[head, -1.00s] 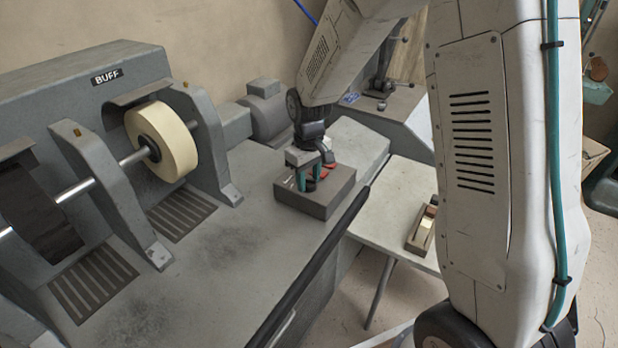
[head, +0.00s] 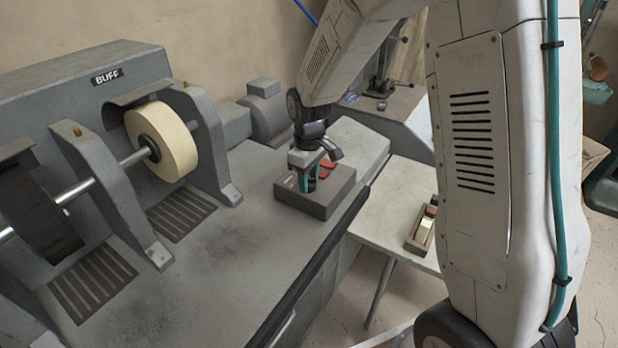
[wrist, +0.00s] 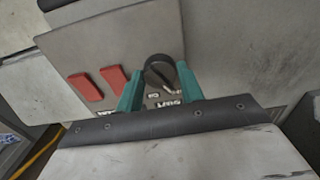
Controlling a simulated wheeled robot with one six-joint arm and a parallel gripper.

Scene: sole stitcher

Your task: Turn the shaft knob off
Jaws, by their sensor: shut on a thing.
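The shaft knob (wrist: 159,71) is a round black dial with a pale pointer mark, on a grey control box (head: 319,208) on the bench machine. In the wrist view the pointer faces the lower right of the picture, toward small white labels that I cannot read fully. My gripper (head: 308,181) points down onto the box. Its green fingers show on either side of the knob in the wrist view (wrist: 160,88), and it is shut on the knob. The knob is hidden by the fingers in the head view.
Two red rocker switches (wrist: 86,87) (wrist: 114,77) sit beside the knob. A cream buffing wheel (head: 170,145) on a shaft (head: 130,159) stands at the left. A side table (head: 385,222) at the right holds a small wooden tray (head: 414,240).

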